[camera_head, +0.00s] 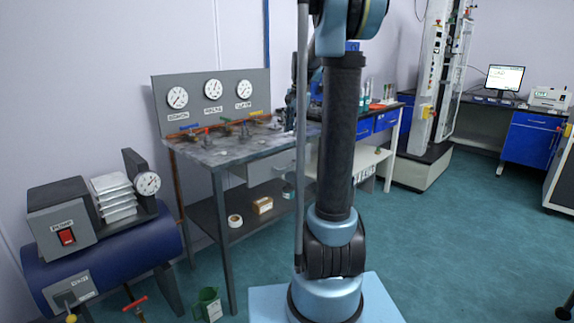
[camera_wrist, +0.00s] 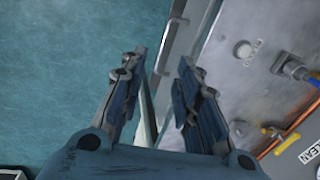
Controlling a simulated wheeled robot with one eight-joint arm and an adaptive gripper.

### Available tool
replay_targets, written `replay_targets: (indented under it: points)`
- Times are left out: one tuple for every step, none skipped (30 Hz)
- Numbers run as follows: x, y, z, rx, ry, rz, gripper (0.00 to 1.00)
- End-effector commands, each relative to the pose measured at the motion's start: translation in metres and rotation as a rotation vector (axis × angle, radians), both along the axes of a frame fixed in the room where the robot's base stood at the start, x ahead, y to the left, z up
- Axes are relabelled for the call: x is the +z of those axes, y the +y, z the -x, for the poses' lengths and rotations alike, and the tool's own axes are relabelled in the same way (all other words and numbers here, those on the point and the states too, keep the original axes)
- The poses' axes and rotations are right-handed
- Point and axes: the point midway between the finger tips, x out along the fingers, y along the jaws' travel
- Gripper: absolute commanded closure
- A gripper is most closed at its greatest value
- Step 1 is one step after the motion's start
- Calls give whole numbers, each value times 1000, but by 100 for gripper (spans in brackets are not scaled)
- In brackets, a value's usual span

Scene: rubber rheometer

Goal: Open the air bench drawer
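The air bench (camera_head: 235,150) is a grey table with a gauge panel at its back, left of my arm in the head view. Its drawer (camera_head: 268,168) is a pale grey front under the tabletop, partly hidden by my arm; it looks shut. In the wrist view my gripper (camera_wrist: 159,64) is open, its two dark fingers apart and empty. A pale bar that looks like the drawer handle (camera_wrist: 172,42) runs lengthwise between the fingertips, beside the bench edge. I cannot tell whether a finger touches it. In the head view my gripper is mostly hidden behind the arm.
The bench top with valves (camera_wrist: 245,55) lies right of the fingers in the wrist view. A tape roll (camera_head: 235,220) and a box (camera_head: 262,205) sit on the lower shelf.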

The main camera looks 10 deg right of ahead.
Motion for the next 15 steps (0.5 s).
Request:
replay_targets:
  points:
    - [0,-1,-8,-12,3,-3,70]
    - [0,-2,-11,-20,3,-5,70]
    - [0,-2,-14,-28,4,-7,70]
    - [0,-3,-16,-32,5,-9,70]
    - [-1,-3,-17,-35,5,-9,70]
    - [-2,-3,-19,-37,6,-11,70]
    - [-3,-3,-19,-38,6,-11,70]
    - [-5,-3,-19,-38,6,-11,70]
    - [-8,-3,-20,-38,6,-11,70]
    - [-11,-2,-20,-38,6,-11,70]
    - [-14,-2,-21,-38,6,-11,70]
    - [-20,-1,-21,-37,6,-11,70]
    - [-24,-1,-22,-37,6,-11,70]
    - [-29,0,-23,-37,6,-11,70]
    - [-36,1,-24,-36,6,-11,70]
